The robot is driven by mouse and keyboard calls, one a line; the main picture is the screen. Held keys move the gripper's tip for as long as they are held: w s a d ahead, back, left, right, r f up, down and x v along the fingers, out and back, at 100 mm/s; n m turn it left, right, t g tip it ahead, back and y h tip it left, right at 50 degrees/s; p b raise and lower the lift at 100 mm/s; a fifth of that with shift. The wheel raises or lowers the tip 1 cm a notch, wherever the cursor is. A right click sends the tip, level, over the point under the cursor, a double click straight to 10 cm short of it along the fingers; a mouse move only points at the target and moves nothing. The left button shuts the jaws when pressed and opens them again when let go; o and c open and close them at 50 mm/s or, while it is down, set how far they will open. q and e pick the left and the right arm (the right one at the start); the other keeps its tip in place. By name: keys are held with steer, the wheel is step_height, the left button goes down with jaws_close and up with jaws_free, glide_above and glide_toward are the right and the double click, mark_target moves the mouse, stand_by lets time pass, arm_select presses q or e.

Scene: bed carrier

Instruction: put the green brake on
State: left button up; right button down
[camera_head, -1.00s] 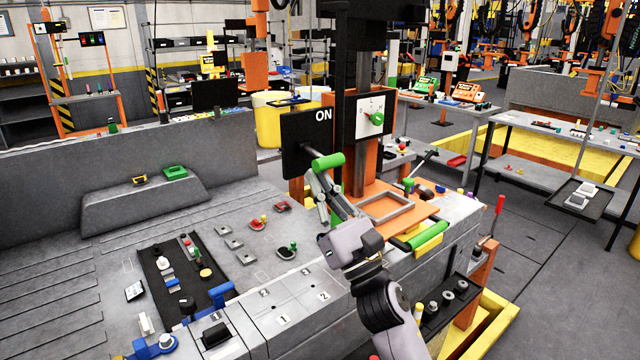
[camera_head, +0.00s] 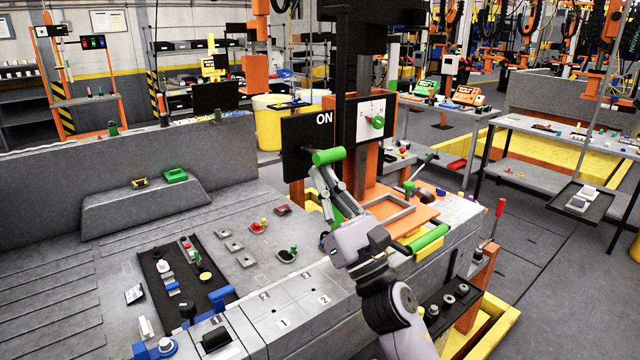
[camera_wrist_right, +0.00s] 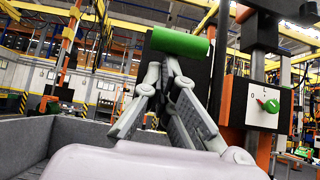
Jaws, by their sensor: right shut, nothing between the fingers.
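The green brake handle (camera_head: 329,156) is a thick green cylinder in front of a black panel (camera_head: 303,135) marked ON. It lies roughly level and also shows in the right wrist view (camera_wrist_right: 180,42). My right gripper (camera_head: 323,172) points up just below the handle, with its grey fingers shut and nothing between them. In the right wrist view the fingertips (camera_wrist_right: 163,70) are just under the green cylinder; I cannot tell whether they touch it. The lever behind the handle is mostly hidden. My left gripper is out of view.
A white dial plate with a green knob (camera_head: 377,122) is right of the panel. Another green cylinder (camera_head: 428,237) lies at the bench's right edge, close to my right arm. An orange frame (camera_head: 390,217) lies behind my wrist. Small parts cover the grey bench at left.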

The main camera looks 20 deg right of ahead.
mark_target(329, 161)
steer(key=shift+s+r+p, duration=0.15)
steer(key=shift+r+p, duration=0.25)
steer(key=shift+r, duration=0.85)
steer(key=shift+s+d+r+p, duration=0.25)
steer(key=shift+s+r+p, duration=0.15)
steer(key=shift+r, duration=0.35)
steer(key=shift+w+a+r, duration=0.1)
steer(key=shift+w+r, duration=0.2)
steer(key=shift+w, duration=0.05)
steer(key=shift+s+r, duration=0.1)
